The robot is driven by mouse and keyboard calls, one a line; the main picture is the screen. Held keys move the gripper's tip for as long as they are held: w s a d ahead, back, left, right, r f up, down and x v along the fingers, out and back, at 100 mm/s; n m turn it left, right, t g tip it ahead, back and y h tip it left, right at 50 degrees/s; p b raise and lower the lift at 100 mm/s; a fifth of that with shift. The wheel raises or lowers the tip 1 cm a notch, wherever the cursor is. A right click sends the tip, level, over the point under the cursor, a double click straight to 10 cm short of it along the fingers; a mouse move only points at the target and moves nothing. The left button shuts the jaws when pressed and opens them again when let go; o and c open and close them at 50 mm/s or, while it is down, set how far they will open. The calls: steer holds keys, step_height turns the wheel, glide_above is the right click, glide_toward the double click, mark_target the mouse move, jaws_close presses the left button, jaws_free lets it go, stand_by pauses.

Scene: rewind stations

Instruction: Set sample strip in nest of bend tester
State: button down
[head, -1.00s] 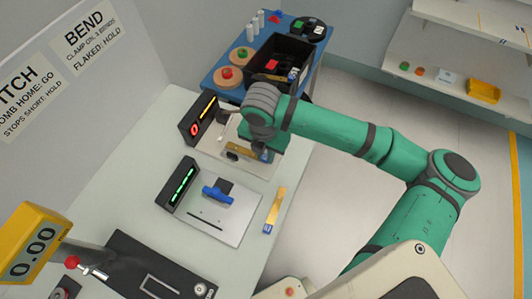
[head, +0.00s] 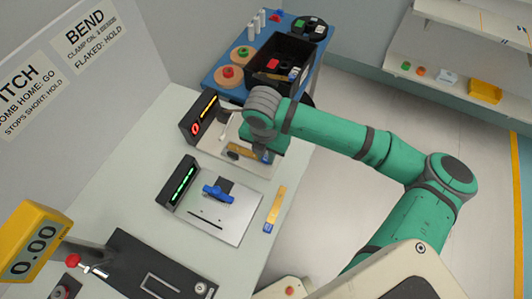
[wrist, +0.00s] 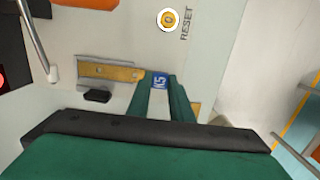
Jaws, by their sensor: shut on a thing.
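The sample strip (wrist: 120,72), gold with a blue marked end, lies flat along a metal rail on the light plate of the far tester (head: 207,148). That tester has a red 0 display and looks like the bend tester. My gripper (wrist: 166,84) is shut on the blue end of the strip, low over the plate; in the head view the strip (head: 243,153) shows beside it. The gold part reaches left along the rail, where the nest (wrist: 100,60) appears to be. Whether it is fully seated I cannot tell. My fingers and palm hide part of the plate.
A black knob (wrist: 97,95) sits just beside the strip, and a RESET button (wrist: 168,20) is on the plate. A nearer station with a blue clamp (head: 217,193) and another gold strip (head: 275,208) lie on the bench. A black bin (head: 280,62) stands on the blue cart behind.

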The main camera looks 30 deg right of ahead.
steer(key=shift+f, duration=0.2)
steer(key=c, duration=1.5)
jaws_free()
steer(key=r, duration=1)
steer(key=shift+s+a+r, duration=0.25)
steer(key=shift+a+r, duration=0.05)
steer(key=shift+r, duration=0.05)
